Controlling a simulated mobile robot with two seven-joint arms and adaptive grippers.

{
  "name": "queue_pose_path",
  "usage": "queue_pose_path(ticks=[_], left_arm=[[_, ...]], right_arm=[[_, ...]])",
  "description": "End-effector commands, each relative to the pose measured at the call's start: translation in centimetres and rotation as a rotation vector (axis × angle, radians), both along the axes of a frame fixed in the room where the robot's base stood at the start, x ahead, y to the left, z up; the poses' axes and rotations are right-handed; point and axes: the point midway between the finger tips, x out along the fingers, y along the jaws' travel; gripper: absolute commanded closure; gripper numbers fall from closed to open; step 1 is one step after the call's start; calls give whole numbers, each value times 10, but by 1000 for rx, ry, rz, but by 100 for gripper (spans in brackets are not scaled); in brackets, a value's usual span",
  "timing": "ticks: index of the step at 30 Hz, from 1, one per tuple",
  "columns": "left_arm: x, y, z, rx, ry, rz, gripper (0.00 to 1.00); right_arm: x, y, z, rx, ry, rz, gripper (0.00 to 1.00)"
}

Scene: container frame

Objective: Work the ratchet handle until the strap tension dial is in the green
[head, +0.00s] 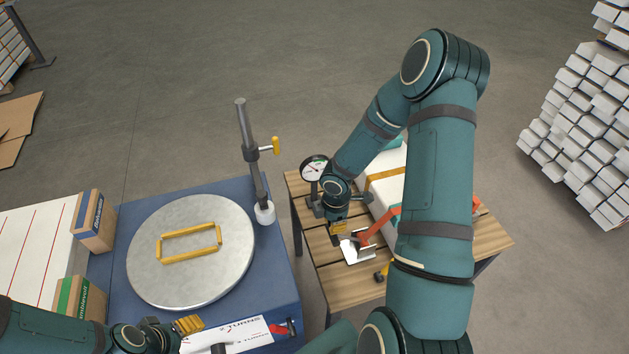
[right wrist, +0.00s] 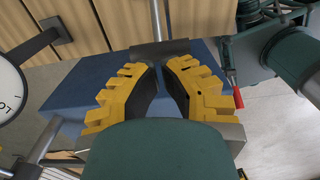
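The round white dial (head: 314,168) stands at the back left of the wooden table; its needle is too small to read. In the right wrist view only part of the dial face (right wrist: 8,92) shows, no needle. An orange-red strap (head: 380,226) runs to a pale metal bracket (head: 357,250). My right gripper (head: 338,231) is low over the table beside the bracket. In the right wrist view its yellow fingers (right wrist: 163,70) nearly meet at a dark crosspiece (right wrist: 160,50) on a metal rod; whether they grip it is unclear. My left gripper (head: 190,325) is over the blue station's front edge.
A round metal turntable (head: 150,275) with a yellow frame (head: 190,243) sits on the blue station, a grey post (head: 248,145) behind it. A white strapped box (head: 388,185) is partly hidden by my right arm. Cartons (head: 94,220) stand left.

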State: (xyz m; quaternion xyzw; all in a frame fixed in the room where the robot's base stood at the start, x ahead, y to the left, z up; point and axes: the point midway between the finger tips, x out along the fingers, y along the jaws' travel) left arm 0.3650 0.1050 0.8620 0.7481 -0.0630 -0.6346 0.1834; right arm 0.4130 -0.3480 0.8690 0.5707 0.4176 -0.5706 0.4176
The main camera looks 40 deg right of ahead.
Motion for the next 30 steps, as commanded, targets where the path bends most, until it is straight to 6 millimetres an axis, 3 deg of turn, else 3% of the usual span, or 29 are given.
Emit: queue_pose_path(ticks=[14, 30], left_arm=[[0, 0, -1, 0, 0, 0, 39], [0, -2, -34, 6, 2, 0, 39]], right_arm=[[0, 0, 0, 0, 0, 0, 100], [2, 6, -29, 0, 0, 1, 100]])
